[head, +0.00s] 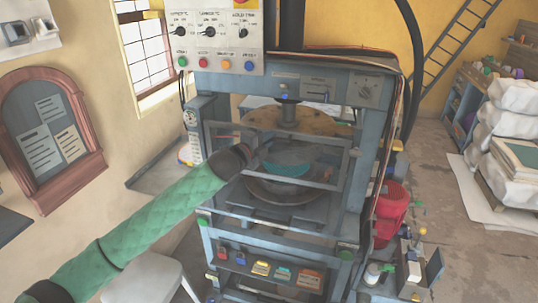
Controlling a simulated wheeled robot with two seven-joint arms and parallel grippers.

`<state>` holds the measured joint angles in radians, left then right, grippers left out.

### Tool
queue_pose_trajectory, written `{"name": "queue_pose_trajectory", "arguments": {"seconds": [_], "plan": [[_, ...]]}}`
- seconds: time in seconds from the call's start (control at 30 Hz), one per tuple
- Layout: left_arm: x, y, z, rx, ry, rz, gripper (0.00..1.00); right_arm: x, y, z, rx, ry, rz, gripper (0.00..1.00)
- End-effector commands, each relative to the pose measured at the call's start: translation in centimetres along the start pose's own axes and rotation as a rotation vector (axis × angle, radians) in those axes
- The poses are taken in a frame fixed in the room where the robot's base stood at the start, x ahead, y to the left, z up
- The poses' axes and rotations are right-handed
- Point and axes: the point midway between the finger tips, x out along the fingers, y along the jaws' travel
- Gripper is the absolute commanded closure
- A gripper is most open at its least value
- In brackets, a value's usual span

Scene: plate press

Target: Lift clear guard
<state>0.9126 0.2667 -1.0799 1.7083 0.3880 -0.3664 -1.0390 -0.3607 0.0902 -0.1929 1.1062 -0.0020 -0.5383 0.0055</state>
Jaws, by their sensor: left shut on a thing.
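The clear guard (305,183) is a see-through panel in a thin grey frame across the front of the blue-grey press (357,130). Through it I see the round brown upper plate (318,123), a teal disc (287,169) and a dark round lower plate (262,190). My left gripper (250,158), at the end of the green-sleeved arm, is at the left part of the guard and is shut on it. The dark wrist hides the fingers and the exact grip spot. My right gripper is not in view.
A control box (222,50) with knobs and coloured buttons hangs above the press's left side. A shelf of small coloured items (260,268) lies below. A red bucket (391,212) and a small tool stand (410,270) are at the right. A white stool (145,280) stands at front left.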

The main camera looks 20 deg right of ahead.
Motion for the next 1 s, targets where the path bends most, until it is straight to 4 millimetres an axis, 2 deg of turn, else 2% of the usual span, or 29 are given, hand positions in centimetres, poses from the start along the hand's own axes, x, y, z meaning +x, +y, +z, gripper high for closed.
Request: {"name": "queue_pose_trajectory", "arguments": {"seconds": [0.03, 0.2, 0.63, 0.67, 0.77, 1.0], "plan": [[0.0, -1.2, 0.0, 0.003, 0.001, -0.002, 1.00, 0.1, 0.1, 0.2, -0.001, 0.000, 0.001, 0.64], [0.0, -2.8, -0.1, 0.002, 0.001, -0.001, 1.00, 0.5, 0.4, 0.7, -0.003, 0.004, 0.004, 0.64], [0.0, -3.1, 0.0, -0.001, 0.000, 0.001, 1.00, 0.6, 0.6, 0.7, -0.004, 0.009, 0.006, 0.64], [0.0, -3.1, 0.0, -0.001, 0.000, 0.001, 0.85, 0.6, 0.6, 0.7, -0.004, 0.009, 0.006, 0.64], [0.0, -3.1, 0.0, 0.000, 0.000, 0.001, 0.67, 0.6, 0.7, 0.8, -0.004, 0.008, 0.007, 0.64], [0.0, -3.1, 0.0, 0.000, 0.000, 0.001, 0.67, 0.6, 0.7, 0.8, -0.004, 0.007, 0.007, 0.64]]}}
